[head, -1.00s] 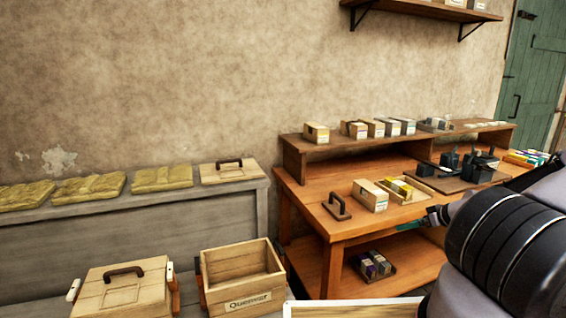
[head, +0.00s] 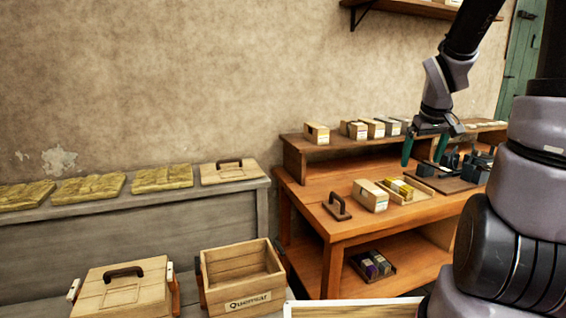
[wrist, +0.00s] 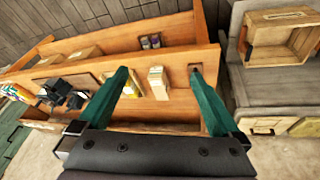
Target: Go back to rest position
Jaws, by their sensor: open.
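My gripper (head: 423,150) is above the orange wooden workbench (head: 335,228) in the head view, pointing down, with its two green fingers spread. In the wrist view my gripper (wrist: 158,78) is open and nothing is between the fingertips. A cardboard box (head: 371,196) and a tray of yellow packets (head: 408,190) lie on the bench below it, apart from the fingers. My arm fills the right side of the head view and hides part of the bench.
A dark handle block (head: 337,207) stands at the bench's left end. A raised shelf (head: 300,150) holds several small boxes. An open crate (head: 240,275) and a lidded crate (head: 122,288) stand at lower left. A wall shelf (head: 420,8) is above.

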